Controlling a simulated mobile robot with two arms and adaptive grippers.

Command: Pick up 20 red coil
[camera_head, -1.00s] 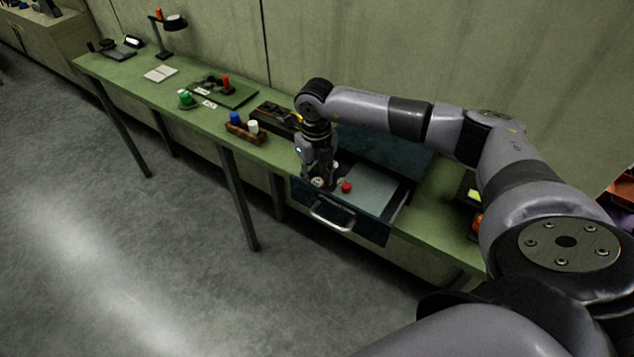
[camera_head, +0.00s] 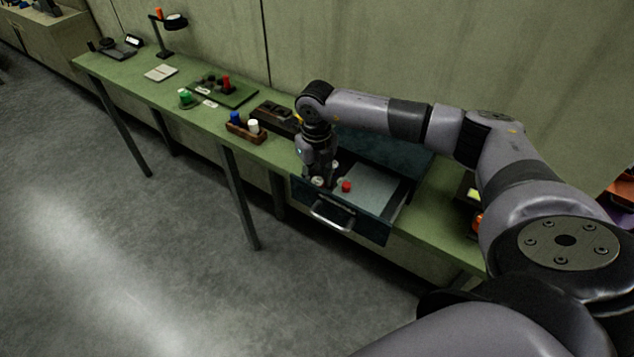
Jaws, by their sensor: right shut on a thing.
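A small red coil (camera_head: 347,186) sits in the open drawer (camera_head: 372,228), near its front and just right of my right gripper. My right gripper (camera_head: 322,182) points down into the left part of the drawer. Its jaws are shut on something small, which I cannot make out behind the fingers. Another red spool (camera_head: 226,82) stands on the dark green mat further left on the bench. I cannot read any number on either red piece. My left gripper is not in view.
The green bench (camera_head: 150,92) runs along the wall. A wooden holder (camera_head: 244,132) with a blue and a white spool stands left of the gripper. A green spool (camera_head: 185,96), a notepad (camera_head: 160,73) and a lamp (camera_head: 172,22) are further left. The drawer handle (camera_head: 331,214) juts out front.

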